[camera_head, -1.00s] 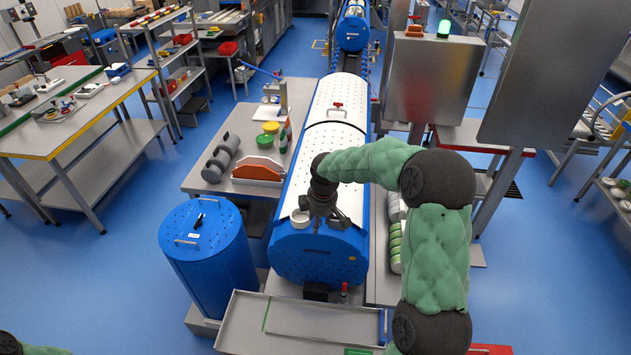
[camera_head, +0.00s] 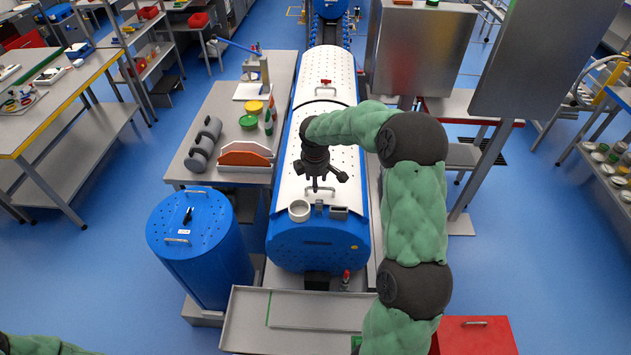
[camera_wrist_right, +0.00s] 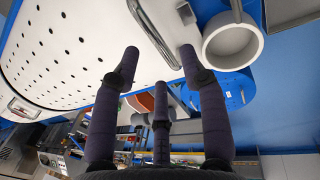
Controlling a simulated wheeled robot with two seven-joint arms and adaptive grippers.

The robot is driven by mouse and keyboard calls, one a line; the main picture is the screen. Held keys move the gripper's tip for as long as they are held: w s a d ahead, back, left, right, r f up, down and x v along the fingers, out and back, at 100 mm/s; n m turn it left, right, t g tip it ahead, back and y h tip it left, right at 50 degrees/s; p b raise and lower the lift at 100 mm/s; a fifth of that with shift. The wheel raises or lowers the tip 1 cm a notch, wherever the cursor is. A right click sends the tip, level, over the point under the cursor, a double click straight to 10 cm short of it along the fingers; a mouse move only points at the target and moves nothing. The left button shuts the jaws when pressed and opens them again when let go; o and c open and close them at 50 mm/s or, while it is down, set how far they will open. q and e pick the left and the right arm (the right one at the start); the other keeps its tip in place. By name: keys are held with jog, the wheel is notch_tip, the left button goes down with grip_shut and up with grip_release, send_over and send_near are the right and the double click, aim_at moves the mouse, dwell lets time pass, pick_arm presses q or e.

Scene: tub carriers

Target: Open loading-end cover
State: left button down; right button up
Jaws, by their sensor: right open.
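The white perforated loading-end cover (camera_head: 345,165) lies closed on the near part of the blue drum machine (camera_head: 318,245). Its bar handle (camera_head: 319,207) shows just in front of my right gripper (camera_head: 325,184). That gripper is open and empty, with its three dark fingers spread above the cover. In the right wrist view the metal handle (camera_wrist_right: 153,34) runs beside and beyond the open fingertips (camera_wrist_right: 158,75), and no finger is closed around it. A white ring-shaped cup (camera_head: 299,210) sits left of the handle. Only a bit of my left arm shows at the lower left corner.
A blue barrel (camera_head: 205,240) stands left of the machine. A side table (camera_head: 215,105) holds grey rollers (camera_head: 203,145), an orange divider rack (camera_head: 246,155) and lidded tubs. A metal tray (camera_head: 245,325) lies in front. A red box (camera_head: 475,338) is at the lower right.

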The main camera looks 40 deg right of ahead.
jog(key=shift+s+d+f, duration=0.1)
jog(key=shift+f, duration=1)
grip_shut()
